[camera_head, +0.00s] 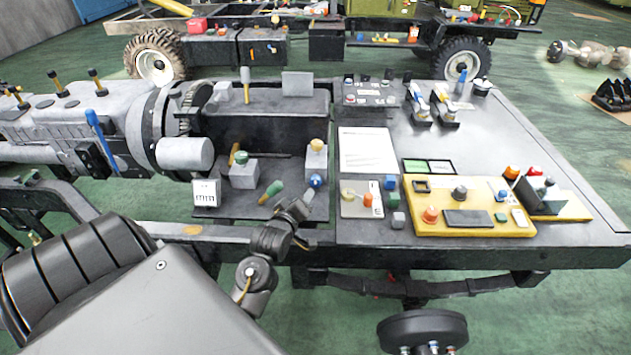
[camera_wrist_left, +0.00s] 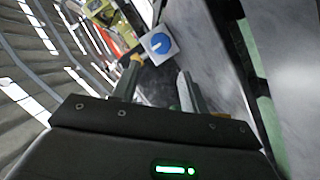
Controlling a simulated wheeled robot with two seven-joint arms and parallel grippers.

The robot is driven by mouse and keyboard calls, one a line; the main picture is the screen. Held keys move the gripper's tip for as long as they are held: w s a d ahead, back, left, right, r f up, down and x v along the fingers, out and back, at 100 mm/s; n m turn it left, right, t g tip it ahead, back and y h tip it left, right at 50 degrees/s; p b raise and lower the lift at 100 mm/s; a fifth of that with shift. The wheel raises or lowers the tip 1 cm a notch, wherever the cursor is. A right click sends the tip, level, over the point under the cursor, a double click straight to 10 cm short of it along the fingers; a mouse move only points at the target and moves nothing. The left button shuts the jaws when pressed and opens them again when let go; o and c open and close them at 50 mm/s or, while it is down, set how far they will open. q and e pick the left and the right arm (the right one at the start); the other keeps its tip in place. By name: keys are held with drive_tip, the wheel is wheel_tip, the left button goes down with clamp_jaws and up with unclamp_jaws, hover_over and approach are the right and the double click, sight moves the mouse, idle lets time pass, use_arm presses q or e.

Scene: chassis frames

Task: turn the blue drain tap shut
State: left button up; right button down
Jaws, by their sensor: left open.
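The blue drain tap (camera_head: 316,181) is a small round blue knob near the front of the dark recessed bay in the head view. In the left wrist view the blue tap (camera_wrist_left: 157,44) sits on a pale square block, with a white mark across its face. My left gripper (camera_head: 302,204) is just in front of the tap in the head view. In the wrist view its two fingers (camera_wrist_left: 158,80) are apart with nothing between them, and the tap shows beyond the tips, apart from them. My right gripper is not in view.
A green-handled tool (camera_head: 271,191) and a grey block with a green knob (camera_head: 243,172) stand left of the tap. A white label box (camera_head: 206,193) is further left. The grey deck (camera_head: 505,140) at right holds several parts.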

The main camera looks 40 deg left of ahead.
sight(314, 183)
use_arm(q)
drive_tip(key=x, duration=0.4)
drive_tip(key=shift+w+a, duration=0.1)
drive_tip(key=shift+w, duration=0.3)
drive_tip(key=x, duration=0.4)
drive_tip(key=shift+w+a+f, duration=0.2)
drive_tip(key=shift+w+f, duration=0.1)
drive_tip(key=shift+w, duration=0.25)
drive_tip(key=shift+w+a, duration=0.1)
drive_tip(key=c, duration=0.7)
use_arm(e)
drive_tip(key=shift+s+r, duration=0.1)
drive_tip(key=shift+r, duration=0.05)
